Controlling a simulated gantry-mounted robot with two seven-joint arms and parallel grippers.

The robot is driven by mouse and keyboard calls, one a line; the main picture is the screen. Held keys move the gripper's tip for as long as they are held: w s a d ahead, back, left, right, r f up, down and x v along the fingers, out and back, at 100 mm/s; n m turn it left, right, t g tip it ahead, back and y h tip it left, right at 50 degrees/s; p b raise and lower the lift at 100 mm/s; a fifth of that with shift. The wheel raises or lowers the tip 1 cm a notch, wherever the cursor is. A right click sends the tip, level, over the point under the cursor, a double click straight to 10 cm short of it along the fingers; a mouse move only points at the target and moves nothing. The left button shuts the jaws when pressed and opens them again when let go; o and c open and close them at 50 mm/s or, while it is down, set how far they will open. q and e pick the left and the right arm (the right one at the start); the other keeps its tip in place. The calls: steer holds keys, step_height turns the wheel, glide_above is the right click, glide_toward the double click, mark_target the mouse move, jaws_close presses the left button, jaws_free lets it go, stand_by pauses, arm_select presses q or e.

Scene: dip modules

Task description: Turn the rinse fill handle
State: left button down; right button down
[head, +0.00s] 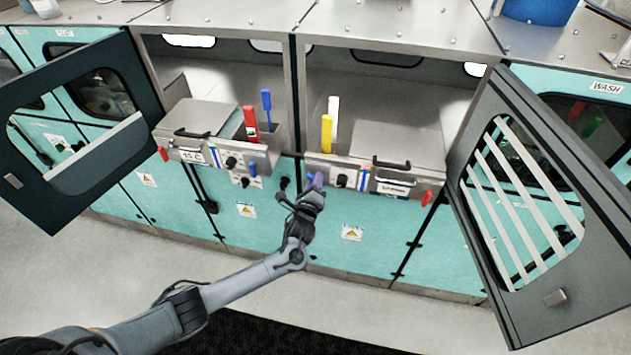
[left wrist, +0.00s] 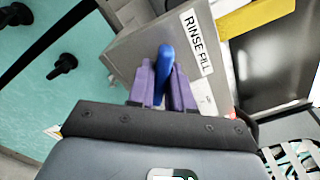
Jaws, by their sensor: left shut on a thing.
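The rinse fill handle is a blue lever (left wrist: 166,56) on a metal panel, beside a white label (left wrist: 197,42) reading RINSE FILL. My left gripper (left wrist: 163,85) has its purple fingers closed on either side of the blue handle. In the head view the left gripper (head: 316,181) is at the left end of the right module's front panel (head: 347,170). My right gripper is in neither view.
Two dark doors stand open, one at the left (head: 150,100) and one at the right (head: 468,150). A yellow handle (head: 326,135) and a white handle (head: 333,108) stand upright in the right module. Black knobs (left wrist: 66,63) show left of the panel in the wrist view.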

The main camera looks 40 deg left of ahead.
arm_select(q)
steer(key=n, duration=0.4)
steer(key=shift+r+n, duration=0.1)
steer(key=shift+n, duration=1.6)
steer(key=c, duration=1.1)
jaws_free()
steer(key=shift+s+d, duration=0.1)
steer(key=b+v, duration=0.1)
steer(key=v, duration=0.9)
steer(key=shift+s+d, duration=0.15)
steer(key=shift+s, duration=0.1)
